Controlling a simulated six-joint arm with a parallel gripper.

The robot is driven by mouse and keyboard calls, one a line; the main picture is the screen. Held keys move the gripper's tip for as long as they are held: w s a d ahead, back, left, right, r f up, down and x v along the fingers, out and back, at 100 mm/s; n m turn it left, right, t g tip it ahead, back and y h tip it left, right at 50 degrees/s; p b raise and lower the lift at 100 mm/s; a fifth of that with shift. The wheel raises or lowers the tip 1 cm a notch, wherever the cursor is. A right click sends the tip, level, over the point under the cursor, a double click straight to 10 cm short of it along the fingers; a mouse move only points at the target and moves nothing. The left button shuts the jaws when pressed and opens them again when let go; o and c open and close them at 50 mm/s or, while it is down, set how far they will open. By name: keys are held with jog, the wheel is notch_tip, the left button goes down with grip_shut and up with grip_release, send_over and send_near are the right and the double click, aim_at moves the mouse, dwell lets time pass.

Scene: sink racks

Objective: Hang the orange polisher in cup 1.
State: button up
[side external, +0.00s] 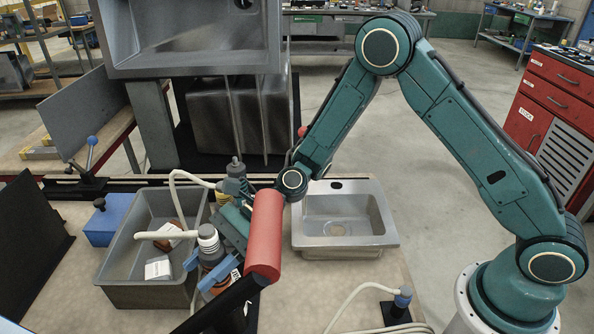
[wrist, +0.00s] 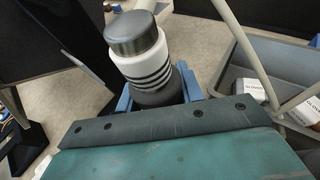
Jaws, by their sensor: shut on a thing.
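My gripper (side external: 206,268) has blue fingers and is shut on an upright tool with a white, black-striped neck and a grey cap, which I take to be the orange polisher (side external: 209,240). Some orange-brown shows on its body, beside the fingers. In the wrist view, the polisher's cap and striped neck (wrist: 145,60) stand up between the blue fingers (wrist: 158,95); its lower body is hidden. A second tool with a grey top (side external: 236,168) stands behind my wrist. I cannot make out which place is cup 1.
A red padded roll (side external: 264,235) on a black bar stands close to the right of my gripper. A grey bin (side external: 117,270) with white boxes is on the left, with pale hoses above it. A steel sink (side external: 388,240) lies on the right.

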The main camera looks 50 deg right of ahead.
jog(key=shift+f, duration=0.6)
dwell(0.3)
jog(key=o, duration=1.3)
jog(key=shift+o, duration=0.2)
jog(key=shift+f, duration=0.15)
jog(key=shift+d, duration=0.1)
jog(key=w+v, duration=0.1)
jog(key=v, duration=1.2)
jog(key=shift+s+d+r, duration=0.25)
jog(key=shift+s+r, duration=0.05)
jog(key=shift+s, duration=0.15)
